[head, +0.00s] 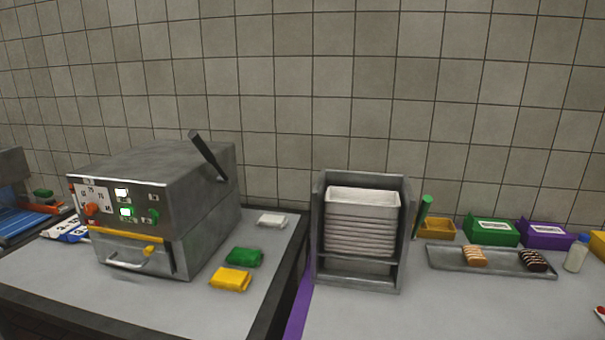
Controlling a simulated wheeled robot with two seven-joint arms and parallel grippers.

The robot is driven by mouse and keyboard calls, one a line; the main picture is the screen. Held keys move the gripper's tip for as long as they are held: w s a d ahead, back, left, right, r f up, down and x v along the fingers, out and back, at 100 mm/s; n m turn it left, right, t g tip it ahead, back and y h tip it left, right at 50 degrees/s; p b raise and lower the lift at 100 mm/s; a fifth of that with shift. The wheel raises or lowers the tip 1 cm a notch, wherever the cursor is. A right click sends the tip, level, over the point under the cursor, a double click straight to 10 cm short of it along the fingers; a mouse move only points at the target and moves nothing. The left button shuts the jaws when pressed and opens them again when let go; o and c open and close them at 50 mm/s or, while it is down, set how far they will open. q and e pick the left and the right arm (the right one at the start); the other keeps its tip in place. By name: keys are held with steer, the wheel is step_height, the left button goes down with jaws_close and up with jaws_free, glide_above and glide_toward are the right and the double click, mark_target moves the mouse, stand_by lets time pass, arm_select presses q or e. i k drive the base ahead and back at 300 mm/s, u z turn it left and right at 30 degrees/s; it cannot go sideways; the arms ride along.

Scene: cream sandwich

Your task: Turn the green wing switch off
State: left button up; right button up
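A grey metal machine (170,190) stands on the left counter in the head view. Its front panel carries a small green wing switch (154,215) at the right side. The switch is too small for me to read its exact turn. Beside it are two bright indicators, a white one (121,193) and a green-edged one (126,211), which look lit. An orange knob (91,209) with a printed number scale is at the panel's left. Neither of my grippers is in view.
A dark lever (208,156) rises from the machine, and a handle (131,262) juts from its front. White, green and yellow packets (230,279) lie to its right. A rack of white trays (360,225) stands at centre. A tray with two pastries (500,262) lies at right.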

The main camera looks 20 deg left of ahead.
mark_target(155, 216)
steer(key=u, duration=1.25)
